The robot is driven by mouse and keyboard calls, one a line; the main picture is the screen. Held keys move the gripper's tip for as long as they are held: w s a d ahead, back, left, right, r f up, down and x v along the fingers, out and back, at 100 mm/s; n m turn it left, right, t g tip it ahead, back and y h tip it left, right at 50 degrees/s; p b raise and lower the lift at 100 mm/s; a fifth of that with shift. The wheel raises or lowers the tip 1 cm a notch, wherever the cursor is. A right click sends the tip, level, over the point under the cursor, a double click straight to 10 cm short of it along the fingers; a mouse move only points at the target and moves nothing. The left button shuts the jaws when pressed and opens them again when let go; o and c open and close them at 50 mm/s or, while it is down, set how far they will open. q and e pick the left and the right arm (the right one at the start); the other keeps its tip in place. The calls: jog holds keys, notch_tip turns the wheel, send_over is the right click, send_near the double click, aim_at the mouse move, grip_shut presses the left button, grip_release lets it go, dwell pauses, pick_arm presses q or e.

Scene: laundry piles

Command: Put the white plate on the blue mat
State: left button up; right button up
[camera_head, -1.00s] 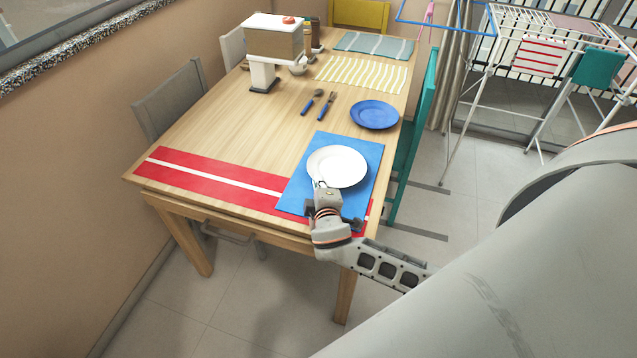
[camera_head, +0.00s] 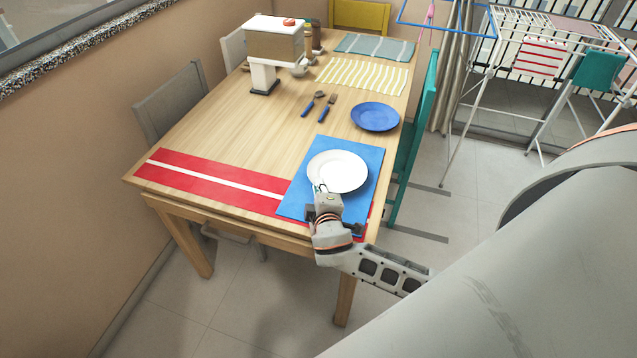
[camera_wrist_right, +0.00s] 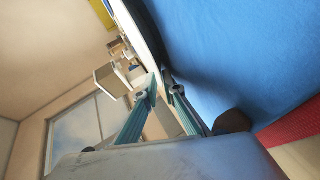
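The white plate (camera_head: 338,171) is over the blue mat (camera_head: 299,194) at the near right corner of the table. My right gripper (camera_head: 321,189) is at the plate's near rim. In the right wrist view, its two fingers (camera_wrist_right: 160,82) are close together with the rim of the white plate (camera_wrist_right: 142,27) between them, and they look shut on it. The blue mat (camera_wrist_right: 235,55) shows right beside the plate there, with a shadow along the rim. I cannot tell whether the plate's far side touches the mat. My left gripper is not in view.
A red mat with a white stripe (camera_head: 205,182) runs along the near edge of the wooden table (camera_head: 237,134). A blue plate (camera_head: 375,116), a fork and a spoon lie farther back. A teal chair (camera_head: 411,150) stands close on the right. The table's middle is clear.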

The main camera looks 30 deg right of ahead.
jog(key=v, duration=1.1)
jog(key=shift+s+r, duration=0.1)
jog(key=shift+r, duration=0.05)
